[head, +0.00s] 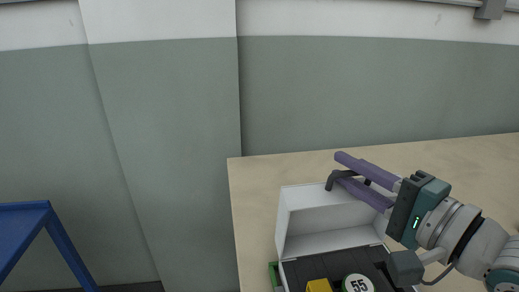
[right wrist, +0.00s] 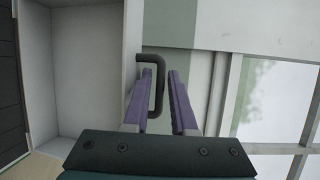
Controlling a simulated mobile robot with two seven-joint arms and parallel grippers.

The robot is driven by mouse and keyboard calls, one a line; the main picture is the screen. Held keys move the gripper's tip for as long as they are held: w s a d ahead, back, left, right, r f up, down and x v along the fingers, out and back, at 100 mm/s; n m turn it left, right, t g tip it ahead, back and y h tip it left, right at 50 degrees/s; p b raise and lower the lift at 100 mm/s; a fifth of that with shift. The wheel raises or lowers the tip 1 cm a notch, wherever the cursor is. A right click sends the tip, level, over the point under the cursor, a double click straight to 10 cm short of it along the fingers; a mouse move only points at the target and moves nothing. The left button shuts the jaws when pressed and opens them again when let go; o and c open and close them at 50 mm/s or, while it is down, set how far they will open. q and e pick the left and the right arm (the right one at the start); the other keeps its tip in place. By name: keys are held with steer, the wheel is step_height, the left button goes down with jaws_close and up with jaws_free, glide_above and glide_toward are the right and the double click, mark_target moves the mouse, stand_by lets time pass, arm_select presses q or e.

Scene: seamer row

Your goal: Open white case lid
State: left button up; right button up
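The white case (head: 283,225) stands on the table with its white lid (head: 325,218) raised upright at the back. A dark handle (head: 333,180) sits at the lid's top edge. My right gripper (head: 342,167) reaches in from the right, its purple fingers on either side of the handle bar. Whether both fingers touch is hard to see. My left gripper is out of view.
The case holds a black insert (head: 335,266) with a yellow block (head: 319,286) and a round "55" piece (head: 358,284). A green item (head: 273,273) shows at its left. The wooden table (head: 255,190) is clear behind. A blue frame (head: 25,222) stands left.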

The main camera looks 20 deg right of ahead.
steer(key=shift+s, duration=0.1)
jaws_close()
steer(key=shift+f, duration=0.1)
stand_by(1.1)
